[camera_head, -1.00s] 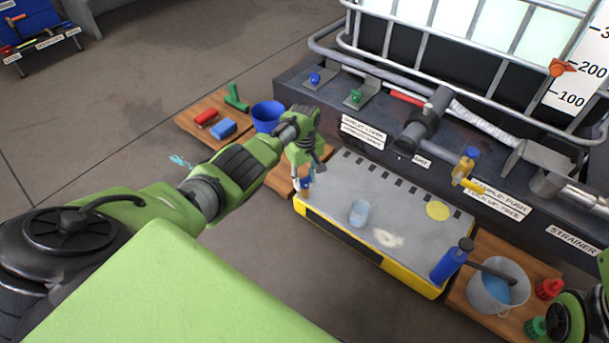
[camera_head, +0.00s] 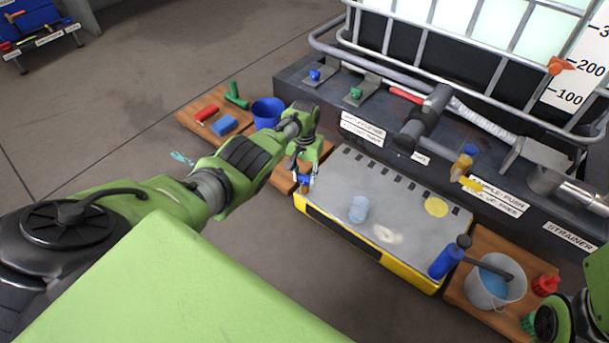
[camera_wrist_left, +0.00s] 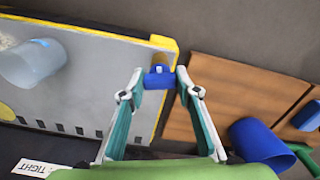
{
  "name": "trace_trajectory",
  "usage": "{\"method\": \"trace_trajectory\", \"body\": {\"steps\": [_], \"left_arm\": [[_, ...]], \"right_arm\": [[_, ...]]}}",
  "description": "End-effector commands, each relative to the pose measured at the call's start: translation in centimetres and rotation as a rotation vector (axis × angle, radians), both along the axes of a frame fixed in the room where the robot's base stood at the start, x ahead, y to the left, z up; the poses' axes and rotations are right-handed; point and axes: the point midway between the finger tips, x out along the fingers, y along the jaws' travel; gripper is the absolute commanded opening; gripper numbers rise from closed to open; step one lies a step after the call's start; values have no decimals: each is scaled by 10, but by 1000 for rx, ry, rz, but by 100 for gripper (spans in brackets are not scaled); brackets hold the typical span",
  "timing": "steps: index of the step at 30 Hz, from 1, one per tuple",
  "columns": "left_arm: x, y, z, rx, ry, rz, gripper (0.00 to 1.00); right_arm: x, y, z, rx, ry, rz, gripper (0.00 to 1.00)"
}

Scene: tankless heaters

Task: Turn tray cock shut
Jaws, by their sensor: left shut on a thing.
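The tray cock (camera_head: 304,188) is a small brass valve with a blue handle at the near left corner of the grey, yellow-edged tray (camera_head: 390,190). In the left wrist view, the blue handle (camera_wrist_left: 157,80) lies crosswise between my fingertips, with brass showing just beyond it at the yellow edge. My left gripper (camera_head: 303,174) points down at the cock and is shut on the blue handle; it also shows in the left wrist view (camera_wrist_left: 160,86). The cock's outlet is too small to make out.
A clear cup (camera_head: 358,210), a yellow disc (camera_head: 436,206) and a blue bottle (camera_head: 446,262) are on the tray. A blue cup (camera_head: 268,114) stands on the left board, close to my left gripper. A bucket (camera_head: 490,290) stands on the right board. Bare floor lies in front.

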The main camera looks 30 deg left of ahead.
Motion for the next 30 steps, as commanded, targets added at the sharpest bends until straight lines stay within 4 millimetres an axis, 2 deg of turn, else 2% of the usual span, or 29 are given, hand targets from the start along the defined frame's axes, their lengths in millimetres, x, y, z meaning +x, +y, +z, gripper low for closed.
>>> {"method": "trace_trajectory", "body": {"steps": [12,30], "left_arm": [[0,0,0,0,-1,-250,9],[1,0,0,1,-2,-312,9]], "right_arm": [[1,0,-1,-1,6,0,0],[2,0,-2,-2,10,-1,0]]}}
